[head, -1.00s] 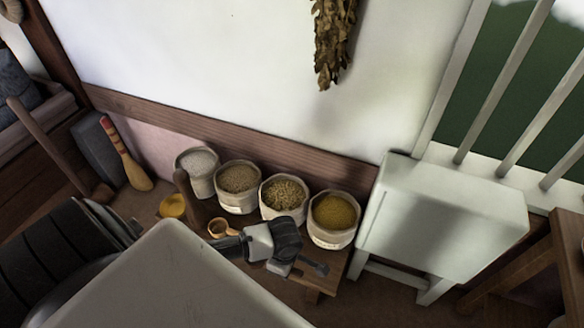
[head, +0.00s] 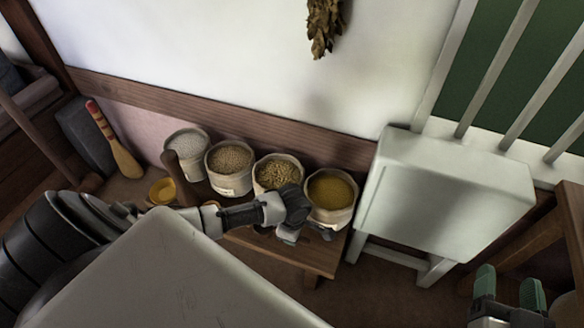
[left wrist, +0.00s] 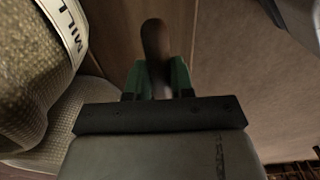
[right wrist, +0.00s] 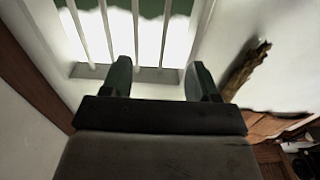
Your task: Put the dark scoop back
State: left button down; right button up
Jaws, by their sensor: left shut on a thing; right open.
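My left gripper (head: 303,237) is at the front of the low bench, just before the rightmost sack. In the left wrist view, its green fingers (left wrist: 156,78) are shut on a dark brown, rounded handle (left wrist: 155,42), apparently the dark scoop's. The rest of the scoop is hidden. A sack with a label reading "MILL" (left wrist: 65,25) is close on the left of that view. My right gripper (head: 508,284) is open and empty at the lower right, away from the bench; its spread fingers also show in the right wrist view (right wrist: 162,80).
Several open sacks stand in a row on the wooden bench (head: 285,255), including one of yellow grain (head: 330,190). A yellow bowl (head: 162,190) and a wooden paddle (head: 115,142) are left. A white cabinet (head: 445,190) stands right of the bench.

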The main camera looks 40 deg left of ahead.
pick_arm(q)
notch_tip(320, 180, down, 2)
jog(key=shift+f+b, duration=0.2)
jog(key=shift+b, duration=0.35)
jog(key=shift+f, duration=0.1)
pick_arm(e)
jog(key=r+t, duration=0.1)
jog(key=r+t+y, duration=0.1)
jog(key=r, duration=0.1)
jog(key=r+t, duration=0.1)
jog(key=shift+s+a+r+t+y, duration=0.25)
jog(key=shift+s+a+t+y, duration=0.05)
jog(key=shift+a+t+y, duration=0.1)
pick_arm(q)
jog(key=shift+f, duration=0.1)
jog(key=c, duration=1)
grip_release()
pick_arm(e)
jog(key=shift+f, duration=0.1)
